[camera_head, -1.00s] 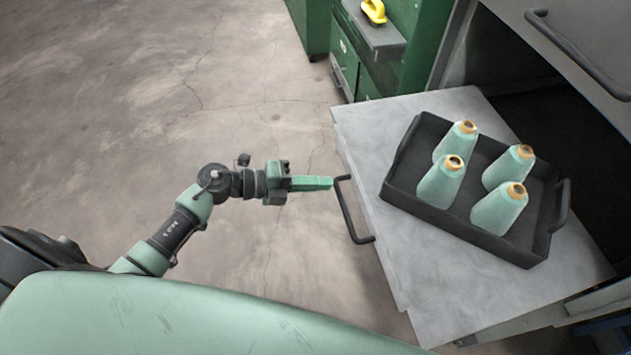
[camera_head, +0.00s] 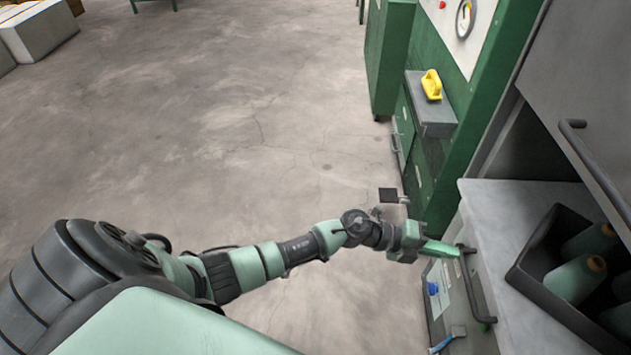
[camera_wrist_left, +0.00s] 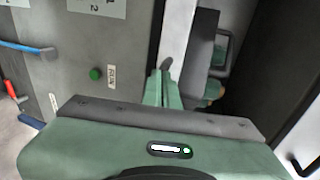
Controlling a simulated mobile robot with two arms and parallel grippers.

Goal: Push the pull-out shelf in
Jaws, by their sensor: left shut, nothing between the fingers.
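The pull-out shelf (camera_head: 487,221) is a light grey slab at the right of the head view, with a dark bar handle (camera_head: 474,285) on its front edge. It reaches partly into a dark opening in the machine. A black tray (camera_head: 538,236) with green cones (camera_head: 577,279) stands on it. My left gripper (camera_head: 455,249) is shut and empty, its fingertips at the upper end of the handle, apparently touching the shelf front. In the left wrist view the shut fingers (camera_wrist_left: 162,88) point at the shelf's pale front edge (camera_wrist_left: 174,40). My right gripper is not in view.
A grey raised door with a bar handle (camera_head: 592,165) hangs above the shelf. A green cabinet with a small ledge (camera_head: 432,115) holding a yellow object (camera_head: 432,84) stands beyond. Below the shelf is a grey panel with a green button (camera_wrist_left: 96,73).

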